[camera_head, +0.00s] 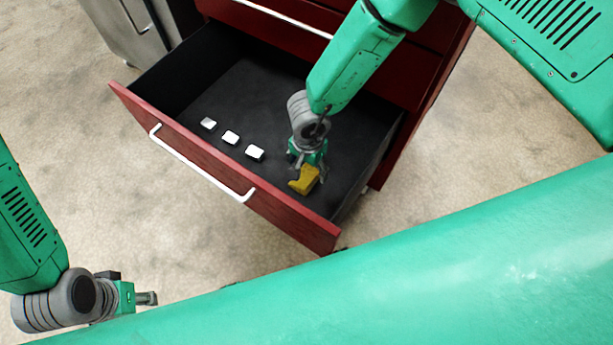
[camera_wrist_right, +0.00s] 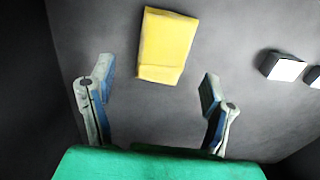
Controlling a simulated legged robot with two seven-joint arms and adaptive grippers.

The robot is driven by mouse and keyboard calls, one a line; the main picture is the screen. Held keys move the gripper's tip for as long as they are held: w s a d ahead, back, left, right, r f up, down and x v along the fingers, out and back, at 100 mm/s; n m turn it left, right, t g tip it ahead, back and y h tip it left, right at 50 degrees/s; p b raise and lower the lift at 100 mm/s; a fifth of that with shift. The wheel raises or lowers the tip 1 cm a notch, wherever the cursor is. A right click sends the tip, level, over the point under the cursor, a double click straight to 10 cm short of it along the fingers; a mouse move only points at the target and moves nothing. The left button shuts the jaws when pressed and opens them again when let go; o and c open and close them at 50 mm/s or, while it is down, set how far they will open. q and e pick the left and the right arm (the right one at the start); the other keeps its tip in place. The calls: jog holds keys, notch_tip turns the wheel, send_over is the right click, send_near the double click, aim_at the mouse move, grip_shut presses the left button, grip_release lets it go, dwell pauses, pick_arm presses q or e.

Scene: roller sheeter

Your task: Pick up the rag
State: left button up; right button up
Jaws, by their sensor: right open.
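The yellow rag (camera_head: 304,180) lies on the dark floor of an open drawer, near the drawer's right end in the head view. It also shows in the right wrist view (camera_wrist_right: 167,45), folded into a block, beyond and between my fingertips. My right gripper (camera_head: 307,170) reaches down into the drawer right at the rag and partly covers it. In the right wrist view my right gripper (camera_wrist_right: 155,85) is open, with nothing between its fingers. My left gripper (camera_head: 148,298) is outside the drawer at the lower left, far from the rag; its fingers are too small to judge.
The red drawer front (camera_head: 220,170) has a white handle (camera_head: 200,165). Several small white-topped blocks lie in the drawer left of the rag; one shows in the right wrist view (camera_wrist_right: 285,68). The drawer walls stand around my right gripper. A grey cabinet (camera_head: 135,30) stands at upper left.

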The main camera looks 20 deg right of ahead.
aim_at(307, 175)
jog(key=f+b, duration=0.1)
jog(key=f, duration=0.3)
jog(key=shift+a+f+b, duration=0.1)
jog(key=shift+a+b, duration=0.1)
jog(key=shift+b, duration=0.2)
jog(key=shift+a, duration=0.1)
jog(key=shift+c, duration=0.9)
jog(key=c, duration=1)
jog(key=shift+o, duration=0.2)
notch_tip(307, 175, up, 10)
jog(key=p, duration=0.4)
